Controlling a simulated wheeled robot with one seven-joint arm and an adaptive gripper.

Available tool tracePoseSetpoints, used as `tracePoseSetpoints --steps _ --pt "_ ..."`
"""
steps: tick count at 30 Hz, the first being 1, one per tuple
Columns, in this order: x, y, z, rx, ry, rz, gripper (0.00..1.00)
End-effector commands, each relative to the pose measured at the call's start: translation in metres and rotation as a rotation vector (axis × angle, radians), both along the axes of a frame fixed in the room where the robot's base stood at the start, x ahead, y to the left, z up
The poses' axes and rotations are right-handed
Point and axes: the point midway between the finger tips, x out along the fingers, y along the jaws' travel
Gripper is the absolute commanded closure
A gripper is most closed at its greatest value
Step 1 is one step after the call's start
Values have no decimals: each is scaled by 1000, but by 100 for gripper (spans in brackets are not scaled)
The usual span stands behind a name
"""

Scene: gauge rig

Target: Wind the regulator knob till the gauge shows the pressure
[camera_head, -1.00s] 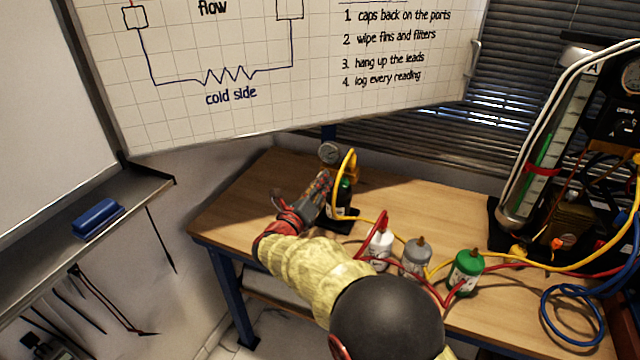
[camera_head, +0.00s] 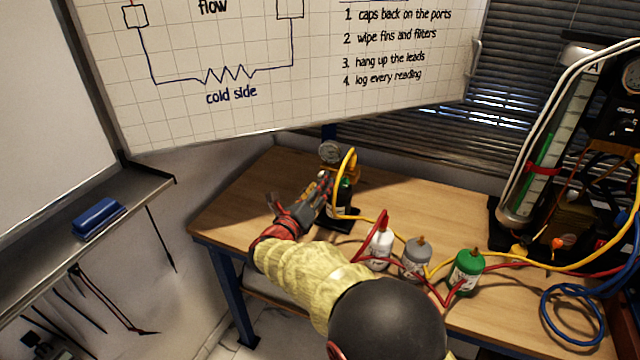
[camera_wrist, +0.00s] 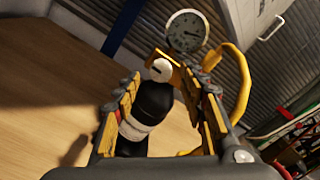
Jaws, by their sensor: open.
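The regulator rig stands at the back of the wooden bench, with a round gauge (camera_head: 330,152) on top and a dark bottle (camera_head: 344,196) below. A pale round knob (camera_wrist: 161,70) with a dark mark faces me above the black bottle (camera_wrist: 152,110). My gripper (camera_head: 322,186) is at the left side of the rig. In the wrist view its fingers (camera_wrist: 168,92) are spread, with the knob and bottle top seen between them; contact with the knob is not evident.
White (camera_head: 379,248), grey (camera_head: 416,257) and green (camera_head: 466,270) bottles stand on the bench (camera_head: 240,205) to the right of my arm, with red and yellow hoses between them. A yellow hose (camera_head: 346,165) loops beside the gauge. The bench's left end is clear.

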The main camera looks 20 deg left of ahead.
Motion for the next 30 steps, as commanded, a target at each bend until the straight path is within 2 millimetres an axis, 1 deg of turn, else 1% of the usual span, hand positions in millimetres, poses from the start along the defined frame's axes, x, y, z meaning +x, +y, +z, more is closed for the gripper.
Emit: tracePoseSetpoints --steps 1,9,12,15,18,21,30 --pt "-10 2 2 0 -2 3 58" --pt "-65 7 0 -1 -1 3 58" --pt "-81 9 0 -1 -1 3 58" --pt "-93 10 -1 -1 1 2 58" --pt "-100 10 0 0 0 1 58" --pt "-103 10 0 0 -1 1 58" --pt "-103 9 0 0 -1 -1 58"
